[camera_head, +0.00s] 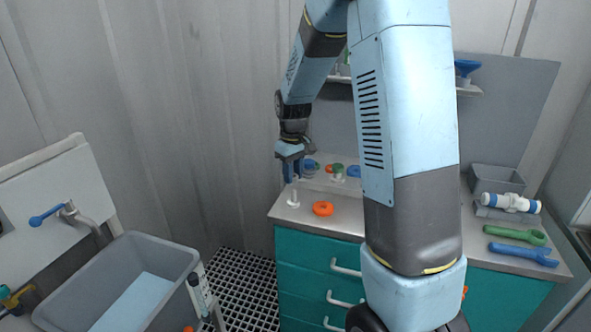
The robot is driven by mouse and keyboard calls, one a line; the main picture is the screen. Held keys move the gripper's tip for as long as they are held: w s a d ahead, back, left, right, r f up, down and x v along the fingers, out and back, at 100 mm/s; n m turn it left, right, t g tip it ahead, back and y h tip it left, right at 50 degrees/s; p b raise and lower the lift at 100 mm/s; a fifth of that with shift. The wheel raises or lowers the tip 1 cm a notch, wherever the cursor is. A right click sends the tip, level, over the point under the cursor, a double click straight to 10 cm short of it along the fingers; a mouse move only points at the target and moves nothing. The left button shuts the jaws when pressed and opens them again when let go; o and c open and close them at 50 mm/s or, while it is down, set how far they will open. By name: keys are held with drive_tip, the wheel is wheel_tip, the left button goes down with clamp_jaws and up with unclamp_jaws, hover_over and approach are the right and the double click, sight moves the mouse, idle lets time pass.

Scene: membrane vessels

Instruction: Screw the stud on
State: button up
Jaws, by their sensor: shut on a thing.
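My gripper (291,178) points down over the left front corner of the bench top. It is shut on a small, slim white part that I take to be the stud (294,190). The stud stands upright below the fingers, above a white round foot (293,204) on the bench. At this size I cannot tell whether the stud and the foot are joined or only touching. The blue fingers hide the stud's upper end.
An orange ring (323,208) lies right of the stud. Green (515,235) and blue (524,254) wrenches, a white fitting (510,202) and a grey bin (496,179) are at right. My arm hides the bench's middle.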

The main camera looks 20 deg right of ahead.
drive_tip(key=shift+f, duration=2.65)
drive_tip(key=m, duration=0.9)
drive_tip(key=shift+m, duration=0.4)
drive_tip(key=m, duration=0.5)
drive_tip(key=shift+a, duration=0.1)
drive_tip(key=m, duration=0.5)
drive_tip(key=o, duration=1.1)
